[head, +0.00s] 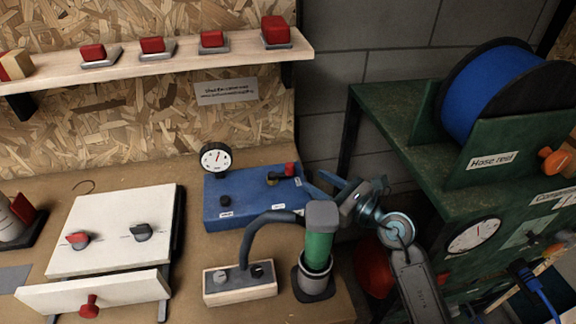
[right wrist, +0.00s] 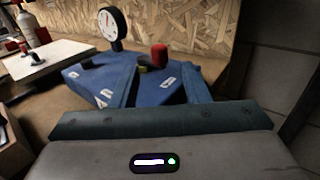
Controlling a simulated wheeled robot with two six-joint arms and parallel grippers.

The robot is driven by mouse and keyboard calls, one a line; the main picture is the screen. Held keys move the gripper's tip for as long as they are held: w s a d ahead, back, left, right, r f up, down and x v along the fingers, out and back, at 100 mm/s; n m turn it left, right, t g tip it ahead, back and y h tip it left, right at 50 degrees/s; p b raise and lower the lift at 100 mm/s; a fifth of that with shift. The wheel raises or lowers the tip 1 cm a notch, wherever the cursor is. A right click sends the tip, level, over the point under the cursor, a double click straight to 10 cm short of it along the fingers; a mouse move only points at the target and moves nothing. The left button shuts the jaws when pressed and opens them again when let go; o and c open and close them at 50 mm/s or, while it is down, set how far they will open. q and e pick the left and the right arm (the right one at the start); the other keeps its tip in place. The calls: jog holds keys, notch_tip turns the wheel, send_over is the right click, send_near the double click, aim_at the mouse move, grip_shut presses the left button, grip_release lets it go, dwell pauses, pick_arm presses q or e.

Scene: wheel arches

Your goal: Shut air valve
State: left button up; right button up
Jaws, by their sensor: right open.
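The air valve is a red-tipped handle (head: 290,169) on the right part of a blue box (head: 240,208). The blue box carries a round white gauge (head: 216,158) and a black knob. In the right wrist view, the red handle (right wrist: 159,56) stands between and beyond the fingers, with the gauge (right wrist: 111,26) to its left. My right gripper (head: 314,182) is open and empty, just right of the handle, and I see no contact. Its fingers (right wrist: 162,78) overlap the blue box in the right wrist view. My left gripper is not in view.
A green canister (head: 320,245) with a grey hose stands in front of the blue box. A white panel (head: 115,230) with two knobs lies to the left. A green hose-reel cabinet (head: 400,120) stands right. A shelf (head: 150,68) with several red blocks runs above.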

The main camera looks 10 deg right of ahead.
aim_at(293, 167)
jog(key=p+x, duration=0.2)
jog(key=x, duration=0.6)
jog(key=shift+w+a+r, duration=0.15)
jog(key=shift+w+a, duration=0.35)
jog(key=shift+w, duration=0.05)
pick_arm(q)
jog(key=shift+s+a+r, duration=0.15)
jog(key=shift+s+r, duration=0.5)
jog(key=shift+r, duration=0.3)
